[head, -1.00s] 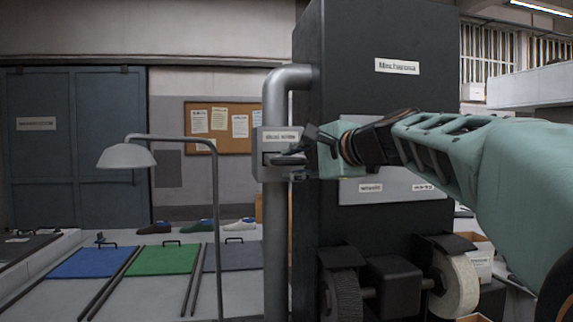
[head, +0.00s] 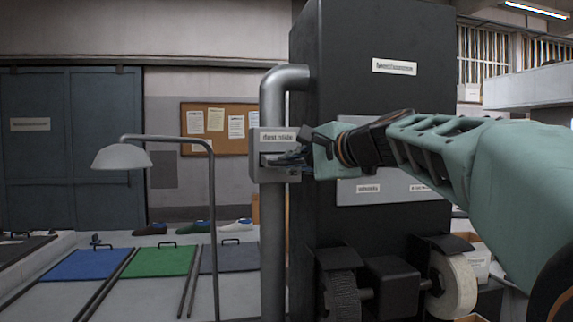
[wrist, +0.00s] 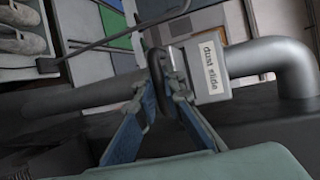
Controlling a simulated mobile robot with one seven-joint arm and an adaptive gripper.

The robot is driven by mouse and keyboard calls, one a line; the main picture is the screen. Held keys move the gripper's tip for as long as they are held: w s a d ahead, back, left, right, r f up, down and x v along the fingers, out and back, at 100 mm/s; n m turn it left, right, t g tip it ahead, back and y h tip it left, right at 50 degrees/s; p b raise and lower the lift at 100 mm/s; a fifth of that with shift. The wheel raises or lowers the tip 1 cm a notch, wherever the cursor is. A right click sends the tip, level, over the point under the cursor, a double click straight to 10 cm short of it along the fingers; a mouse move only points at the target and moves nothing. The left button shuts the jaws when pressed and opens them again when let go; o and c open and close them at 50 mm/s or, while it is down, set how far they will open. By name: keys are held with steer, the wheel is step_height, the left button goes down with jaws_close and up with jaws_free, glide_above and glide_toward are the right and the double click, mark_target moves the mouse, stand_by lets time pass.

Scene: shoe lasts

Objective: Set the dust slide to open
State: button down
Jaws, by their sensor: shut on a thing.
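The dust slide (head: 273,136) is a grey box with a white label on the vertical metal pipe at the left side of the dark machine. It shows with its label in the wrist view (wrist: 209,70). My gripper (head: 288,160) reaches in from the right at the front of the box, just below the label. In the wrist view my gripper (wrist: 160,84) has its fingers closed around a dark handle (wrist: 158,80) beside the box. The fingers hide part of the handle, and how far the slide is drawn cannot be told.
The dark machine (head: 376,110) stands right behind the pipe (head: 273,240), with wheels (head: 455,285) low in front. A lamp (head: 122,157) on a bent pole stands to the left.

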steer(key=shift+s+d+f+b, duration=0.1)
steer(key=shift+s+f+b, duration=0.05)
steer(key=shift+s+b, duration=0.35)
steer(key=c, duration=2)
jaws_free()
steer(key=shift+s, duration=0.2)
steer(key=shift+c, duration=0.2)
steer(key=shift+r, duration=0.25)
